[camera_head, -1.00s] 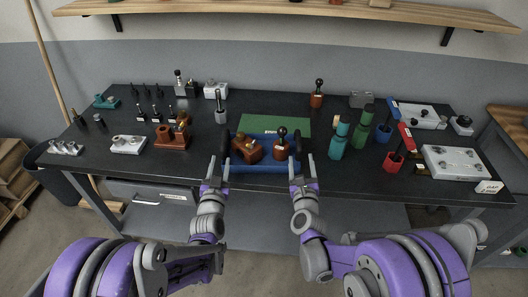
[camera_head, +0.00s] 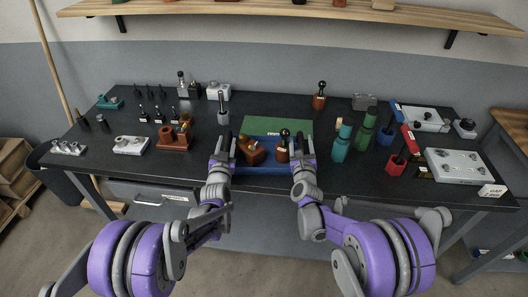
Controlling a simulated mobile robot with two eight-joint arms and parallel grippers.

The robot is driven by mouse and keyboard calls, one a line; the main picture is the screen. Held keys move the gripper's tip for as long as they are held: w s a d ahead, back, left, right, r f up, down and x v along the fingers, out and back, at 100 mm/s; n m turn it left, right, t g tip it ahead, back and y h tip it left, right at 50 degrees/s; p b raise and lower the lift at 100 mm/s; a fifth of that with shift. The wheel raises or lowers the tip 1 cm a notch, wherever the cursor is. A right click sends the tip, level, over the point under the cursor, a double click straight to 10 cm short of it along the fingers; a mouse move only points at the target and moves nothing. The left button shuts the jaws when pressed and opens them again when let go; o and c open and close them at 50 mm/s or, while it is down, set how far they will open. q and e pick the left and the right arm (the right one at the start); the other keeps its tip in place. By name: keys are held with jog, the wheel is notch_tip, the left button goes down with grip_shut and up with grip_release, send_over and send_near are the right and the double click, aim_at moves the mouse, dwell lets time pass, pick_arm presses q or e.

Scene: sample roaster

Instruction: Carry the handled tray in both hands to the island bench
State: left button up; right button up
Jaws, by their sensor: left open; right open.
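The blue handled tray (camera_head: 262,170) sits near the front edge of the dark bench, with a dark handle at each end. It holds a brown wooden block (camera_head: 251,152) at left and a reddish-brown piece with a dark knob (camera_head: 283,152) at right. My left gripper (camera_head: 222,146) is open at the tray's left end, over the left handle. My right gripper (camera_head: 300,147) is open at the right end, over the right handle. Both hands largely hide the handles, so I cannot tell whether the fingers touch them.
A green mat (camera_head: 278,126) lies behind the tray. Teal (camera_head: 342,142) and green (camera_head: 364,132) bottles and a red holder (camera_head: 397,163) stand to the right. A brown wooden stand (camera_head: 174,139) is to the left. A wooden shelf (camera_head: 290,10) hangs above.

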pick_arm(q)
jog(key=shift+w, duration=0.25)
pick_arm(e)
jog(key=shift+w, duration=0.25)
pick_arm(q)
jog(key=c, duration=0.7)
pick_arm(e)
jog(key=c, duration=0.7)
pick_arm(q)
grip_shut()
pick_arm(e)
grip_shut()
pick_arm(q)
jog(key=shift+a, duration=0.1)
pick_arm(e)
jog(key=shift+d+r, duration=0.1)
